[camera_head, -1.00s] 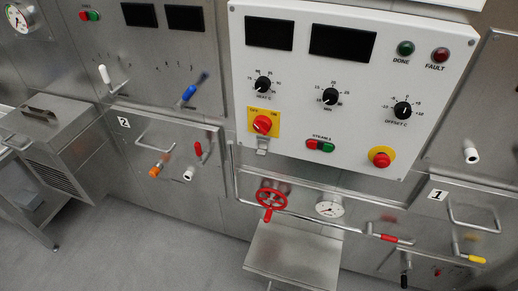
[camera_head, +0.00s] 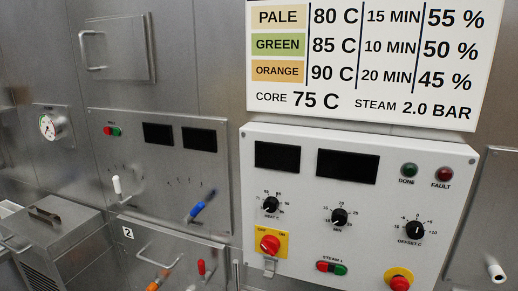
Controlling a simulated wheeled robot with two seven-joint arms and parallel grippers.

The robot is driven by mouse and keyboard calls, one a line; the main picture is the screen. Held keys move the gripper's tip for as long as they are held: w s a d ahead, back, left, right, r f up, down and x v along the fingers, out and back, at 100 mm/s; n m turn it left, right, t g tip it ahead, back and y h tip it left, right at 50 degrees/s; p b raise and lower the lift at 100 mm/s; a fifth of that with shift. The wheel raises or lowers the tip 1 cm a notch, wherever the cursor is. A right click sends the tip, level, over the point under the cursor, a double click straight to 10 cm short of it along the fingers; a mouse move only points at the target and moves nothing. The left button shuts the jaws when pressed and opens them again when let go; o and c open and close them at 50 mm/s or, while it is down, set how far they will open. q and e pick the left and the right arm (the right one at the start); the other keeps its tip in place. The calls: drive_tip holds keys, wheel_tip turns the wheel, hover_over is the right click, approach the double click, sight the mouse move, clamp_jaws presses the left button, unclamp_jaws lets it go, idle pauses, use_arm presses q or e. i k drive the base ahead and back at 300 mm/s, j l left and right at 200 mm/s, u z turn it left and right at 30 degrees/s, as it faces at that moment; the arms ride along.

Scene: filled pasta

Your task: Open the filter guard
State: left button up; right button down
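No part in view is labelled as a filter guard. A plain metal panel (camera_head: 122,52) with a bar handle (camera_head: 93,50) on its left side is at the upper left of the steel wall. It looks flush and closed. A metal box (camera_head: 55,240) with a louvred side and a handle on its top stands at the lower left. I cannot tell which of these is the guard. Neither of my grippers is in view.
A white control box (camera_head: 360,215) with knobs and a red switch (camera_head: 270,244) juts from the wall. Above it hangs a white settings sign (camera_head: 365,60). Levers with white (camera_head: 117,185) and blue (camera_head: 201,204) grips stick out at left.

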sight(78, 221)
drive_tip(key=u, duration=1.65)
